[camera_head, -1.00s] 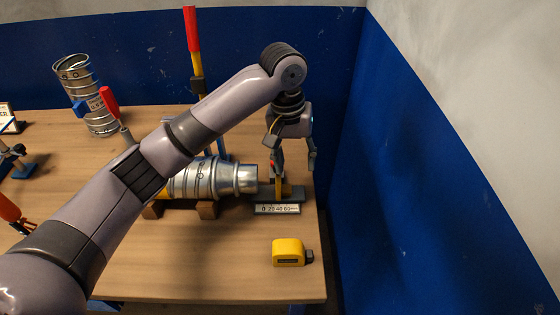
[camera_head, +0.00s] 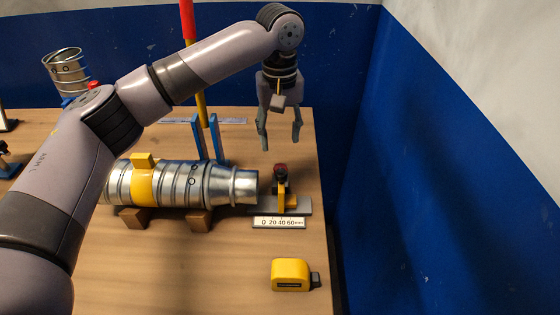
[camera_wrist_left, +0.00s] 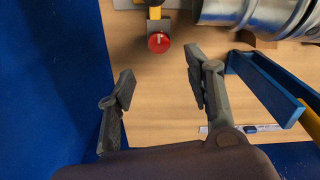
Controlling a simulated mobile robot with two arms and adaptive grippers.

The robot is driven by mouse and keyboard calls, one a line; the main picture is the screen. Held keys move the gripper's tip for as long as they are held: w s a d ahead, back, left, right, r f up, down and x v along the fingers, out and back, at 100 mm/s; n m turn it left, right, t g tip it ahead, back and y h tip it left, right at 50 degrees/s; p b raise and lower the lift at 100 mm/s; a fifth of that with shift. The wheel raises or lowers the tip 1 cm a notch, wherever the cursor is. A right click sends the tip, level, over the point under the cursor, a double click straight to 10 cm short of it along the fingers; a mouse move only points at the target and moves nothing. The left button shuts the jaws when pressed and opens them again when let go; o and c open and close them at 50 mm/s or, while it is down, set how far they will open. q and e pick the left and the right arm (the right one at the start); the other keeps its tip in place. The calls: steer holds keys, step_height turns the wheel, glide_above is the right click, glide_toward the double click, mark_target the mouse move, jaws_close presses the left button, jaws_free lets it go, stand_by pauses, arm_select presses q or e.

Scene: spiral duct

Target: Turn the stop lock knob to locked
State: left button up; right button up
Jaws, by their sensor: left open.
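The stop lock knob (camera_head: 280,169) is a small red knob with a black part under it. It sits on a yellow stop on a grey plate, just right of the duct's open end. In the left wrist view the round red knob (camera_wrist_left: 158,42) shows a pale mark on its face. My left gripper (camera_head: 280,148) is open and empty, pointing down above and behind the knob, apart from it. Its two fingers (camera_wrist_left: 158,90) are spread in the left wrist view, with bare table between them. My right gripper is not in view.
The silver spiral duct (camera_head: 225,190) with a yellow band lies on wooden blocks. A scale label (camera_head: 279,223) is in front of the stop. A yellow tape measure (camera_head: 291,275) lies nearer. Blue uprights (camera_head: 199,139) stand behind the duct. A blue wall (camera_head: 400,190) bounds the right.

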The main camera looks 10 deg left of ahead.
arm_select(q)
step_height(320, 180, down, 9)
steer(key=shift+p, duration=0.3)
steer(key=shift+c, duration=0.5)
jaws_close()
